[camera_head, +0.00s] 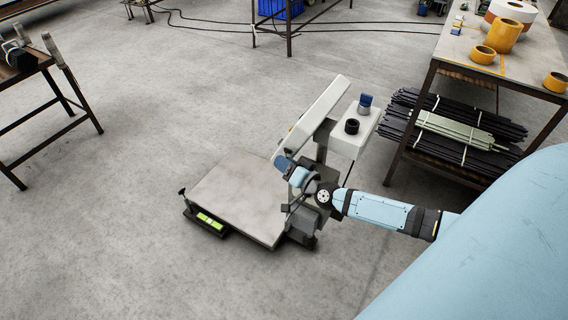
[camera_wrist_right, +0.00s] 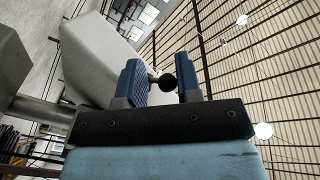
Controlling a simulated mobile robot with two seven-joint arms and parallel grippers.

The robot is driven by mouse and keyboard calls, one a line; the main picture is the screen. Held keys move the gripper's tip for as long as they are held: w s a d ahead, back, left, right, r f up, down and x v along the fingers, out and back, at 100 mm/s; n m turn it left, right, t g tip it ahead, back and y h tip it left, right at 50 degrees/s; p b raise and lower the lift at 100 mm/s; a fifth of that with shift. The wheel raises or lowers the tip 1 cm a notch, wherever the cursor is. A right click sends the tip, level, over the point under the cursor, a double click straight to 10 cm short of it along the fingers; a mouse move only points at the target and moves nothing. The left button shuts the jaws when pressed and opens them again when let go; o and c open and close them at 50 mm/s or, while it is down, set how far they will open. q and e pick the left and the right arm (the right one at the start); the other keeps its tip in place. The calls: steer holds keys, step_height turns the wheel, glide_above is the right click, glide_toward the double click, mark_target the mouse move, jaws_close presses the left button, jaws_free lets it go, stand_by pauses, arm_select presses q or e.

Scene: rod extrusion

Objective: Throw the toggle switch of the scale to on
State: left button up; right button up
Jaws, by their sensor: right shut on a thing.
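The scale has a flat grey platform (camera_head: 235,195) on the floor and a pale head (camera_head: 316,112) on a post behind it. My right gripper (camera_head: 285,164) is at the near side of the head, low by the post. In the right wrist view, the toggle switch (camera_wrist_right: 168,82) shows as a round black knob on a short stem beside the pale housing (camera_wrist_right: 95,62). My left gripper is not in view.
A small black unit with a green strip (camera_head: 208,221) sits at the platform's left corner. A white shelf (camera_head: 352,142) with a black ring adjoins the head. A bench (camera_head: 482,50) with yellow rolls stands at right, dark rods beneath.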

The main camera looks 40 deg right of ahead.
steer(key=shift+w+d+r, duration=0.15)
steer(key=shift+d+r, duration=0.1)
steer(key=o, duration=0.9)
steer(key=shift+o, duration=0.2)
steer(key=shift+f, duration=0.15)
steer(key=shift+s, duration=0.25)
steer(key=s+d, duration=0.1)
steer(key=s, duration=1.2)
steer(key=shift+s+d, duration=0.25)
steer(key=shift+d, duration=0.1)
